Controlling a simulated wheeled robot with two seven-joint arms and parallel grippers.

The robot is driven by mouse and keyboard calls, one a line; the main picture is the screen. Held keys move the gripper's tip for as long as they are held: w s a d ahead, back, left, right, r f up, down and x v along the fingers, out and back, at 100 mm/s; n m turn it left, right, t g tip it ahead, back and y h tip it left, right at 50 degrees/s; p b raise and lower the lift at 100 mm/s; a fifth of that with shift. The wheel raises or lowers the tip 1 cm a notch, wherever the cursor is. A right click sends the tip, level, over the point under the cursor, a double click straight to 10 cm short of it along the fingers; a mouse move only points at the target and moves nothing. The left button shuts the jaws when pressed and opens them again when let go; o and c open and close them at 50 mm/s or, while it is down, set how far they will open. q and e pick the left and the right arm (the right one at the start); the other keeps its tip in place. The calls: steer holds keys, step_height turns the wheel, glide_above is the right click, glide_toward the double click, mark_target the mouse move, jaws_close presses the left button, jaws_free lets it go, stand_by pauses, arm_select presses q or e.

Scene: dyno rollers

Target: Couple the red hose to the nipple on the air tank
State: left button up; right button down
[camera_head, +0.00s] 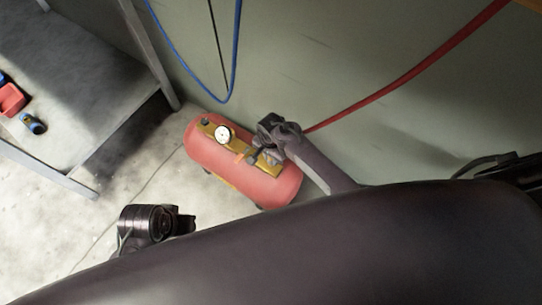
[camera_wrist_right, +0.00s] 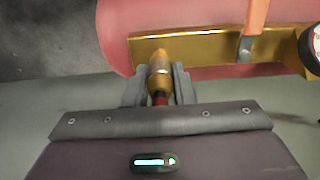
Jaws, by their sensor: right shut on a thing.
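The red air tank (camera_head: 222,165) lies on the floor by the wall, with a brass-coloured strip and a white gauge (camera_head: 222,134) on top. My right gripper (camera_head: 259,151) is over the tank's right part. In the right wrist view its fingers (camera_wrist_right: 160,85) are shut on the brass coupling (camera_wrist_right: 159,66) of the red hose (camera_wrist_right: 160,99). The coupling's tip overlaps the brass strip (camera_wrist_right: 205,46); I cannot tell whether it touches the nipple, which is hidden. The red hose (camera_head: 400,83) runs from the gripper up to the upper right.
An orange lever (camera_wrist_right: 256,15) stands on the strip beside the coupling. A blue hose (camera_head: 190,70) hangs on the wall behind the tank. A grey bench (camera_head: 70,85) with red and blue items stands at the left.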

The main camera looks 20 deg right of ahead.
steer(key=shift+f, duration=0.2)
steer(key=shift+f, duration=0.4)
steer(key=c, duration=1.1)
jaws_free()
steer(key=shift+c, duration=0.2)
